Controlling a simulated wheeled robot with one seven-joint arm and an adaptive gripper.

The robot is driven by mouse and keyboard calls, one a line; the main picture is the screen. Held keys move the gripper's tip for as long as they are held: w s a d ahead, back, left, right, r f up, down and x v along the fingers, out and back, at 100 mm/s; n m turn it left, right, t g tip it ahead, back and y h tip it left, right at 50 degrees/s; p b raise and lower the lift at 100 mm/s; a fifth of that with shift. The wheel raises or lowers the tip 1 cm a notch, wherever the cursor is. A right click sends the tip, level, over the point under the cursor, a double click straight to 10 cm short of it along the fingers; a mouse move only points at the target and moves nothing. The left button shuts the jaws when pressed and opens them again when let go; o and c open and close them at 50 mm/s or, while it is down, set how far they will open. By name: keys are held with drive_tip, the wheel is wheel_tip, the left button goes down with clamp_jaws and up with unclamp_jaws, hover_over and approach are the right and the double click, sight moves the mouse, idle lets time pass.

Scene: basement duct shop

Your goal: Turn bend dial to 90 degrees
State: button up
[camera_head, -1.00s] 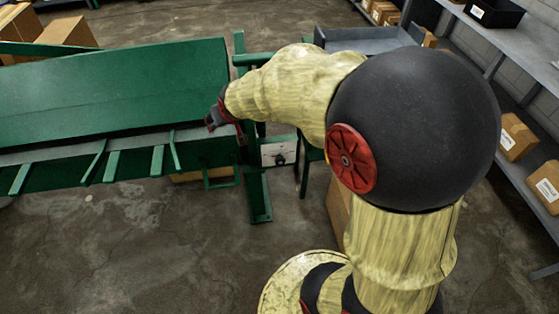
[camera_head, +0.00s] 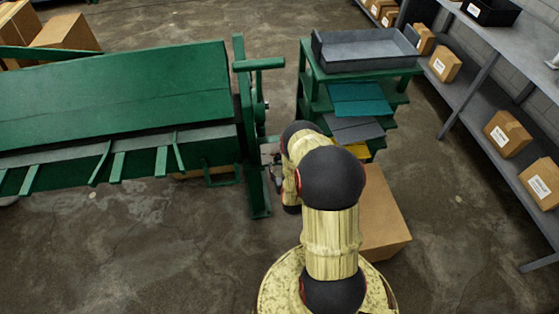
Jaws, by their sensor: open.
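The green bending machine (camera_head: 120,95) fills the left side, with its end frame (camera_head: 252,130) upright at its right. A small pale dial plate (camera_head: 268,150) shows at the right of that frame; its dial is hidden behind my arm and gripper, so the setting cannot be read. My gripper (camera_head: 277,174) is a small dark shape close to the plate, partly covered by my arm. It is open, and nothing can be seen in it. I cannot tell whether it touches the dial.
A green rack (camera_head: 315,90) with a grey tray (camera_head: 365,50) and coloured sheets stands behind my arm. A cardboard box (camera_head: 385,215) is on the floor at my arm's right. Shelves with boxes (camera_head: 507,133) line the right. The front-left floor is clear.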

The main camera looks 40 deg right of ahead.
sight(279, 161)
drive_tip(key=shift+s+f+b+x, duration=0.15)
drive_tip(key=shift+b+x, duration=0.15)
drive_tip(key=shift+x, duration=0.9)
drive_tip(key=shift+f+b+x, duration=0.1)
drive_tip(key=shift+b+x, duration=0.2)
drive_tip(key=shift+x, duration=0.9)
drive_tip(key=shift+s+f+b+x, duration=0.15)
drive_tip(key=shift+b+x, duration=0.15)
drive_tip(key=shift+x, duration=0.85)
drive_tip(key=shift+d, duration=0.1)
drive_tip(key=shift+c, duration=1)
drive_tip(key=c, duration=0.9)
drive_tip(key=shift+c, duration=0.2)
